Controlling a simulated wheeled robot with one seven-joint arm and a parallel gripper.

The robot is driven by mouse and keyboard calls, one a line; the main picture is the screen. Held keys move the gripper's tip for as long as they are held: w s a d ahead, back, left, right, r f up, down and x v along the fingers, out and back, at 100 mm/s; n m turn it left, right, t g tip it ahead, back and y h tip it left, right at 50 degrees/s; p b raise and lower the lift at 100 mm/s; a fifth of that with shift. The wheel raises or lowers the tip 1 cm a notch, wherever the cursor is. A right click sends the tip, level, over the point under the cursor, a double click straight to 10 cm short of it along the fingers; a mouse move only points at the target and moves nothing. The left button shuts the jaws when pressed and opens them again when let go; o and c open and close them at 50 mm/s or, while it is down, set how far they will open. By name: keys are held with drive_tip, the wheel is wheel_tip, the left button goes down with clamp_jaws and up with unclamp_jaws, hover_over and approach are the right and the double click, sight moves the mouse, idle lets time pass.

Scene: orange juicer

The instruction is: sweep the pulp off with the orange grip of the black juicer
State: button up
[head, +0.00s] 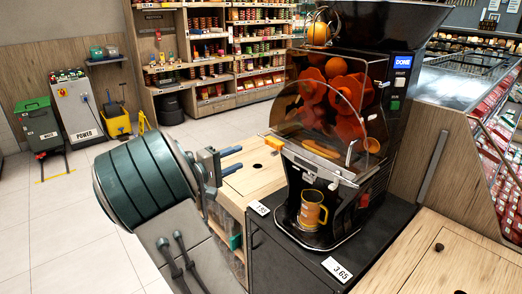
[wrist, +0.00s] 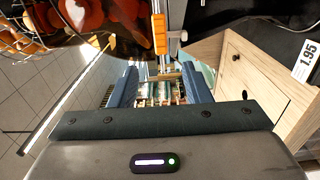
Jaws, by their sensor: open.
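The black juicer (head: 402,110) stands on a dark counter, with a smoky clear cover over orange rollers and a blue display reading DONE. Its orange grip (head: 275,143) sticks out at the juicer's left front edge. The grip also shows upright at the top centre of the wrist view (wrist: 160,34), on a thin metal bar. My gripper (head: 231,159) is open and empty, its two blue fingers pointing at the grip from the left with a gap between. In the wrist view the grip lies ahead, in line with the finger gap (wrist: 160,76). I cannot make out the pulp clearly.
A light wooden counter (head: 255,180) lies below my gripper, and another (head: 440,262) at the front right. Price tags (head: 336,269) edge the dark counter.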

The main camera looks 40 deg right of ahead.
sight(271, 144)
drive_tip(key=d, duration=0.4)
drive_tip(key=d+p, duration=0.1)
drive_tip(key=d, duration=0.4)
drive_tip(key=d+p, duration=0.1)
drive_tip(key=d, duration=0.3)
drive_tip(key=shift+w+d, duration=0.25)
drive_tip(key=shift+w, duration=0.1)
clamp_jaws()
